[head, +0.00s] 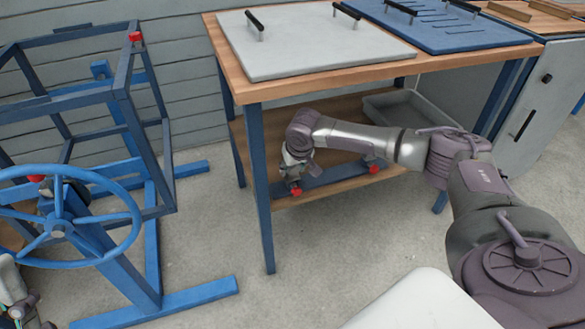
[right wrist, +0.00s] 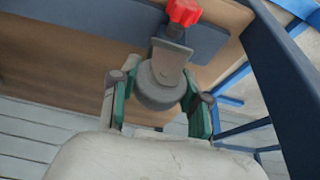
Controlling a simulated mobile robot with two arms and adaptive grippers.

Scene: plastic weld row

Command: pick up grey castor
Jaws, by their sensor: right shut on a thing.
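The grey castor (right wrist: 158,90) shows in the right wrist view, with a grey wheel, a metal bracket and a red knob (right wrist: 184,12) beyond it. My right gripper (right wrist: 160,95) has its green-padded fingers on both sides of the wheel and is shut on it. In the head view my right gripper (head: 296,168) is at the front of the bench's lower shelf, where the castor is mostly hidden and a red knob (head: 296,190) shows. My left gripper (head: 18,300) is only partly in view at the lower left; its opening is unclear.
The bench (head: 235,80) stands above, its blue leg (head: 260,190) just left of my right gripper. A blue bar (head: 335,177) with another red knob (head: 374,169) lies on the wooden shelf. A grey tray (head: 425,110) is further right. A blue frame with handwheel (head: 135,215) stands left.

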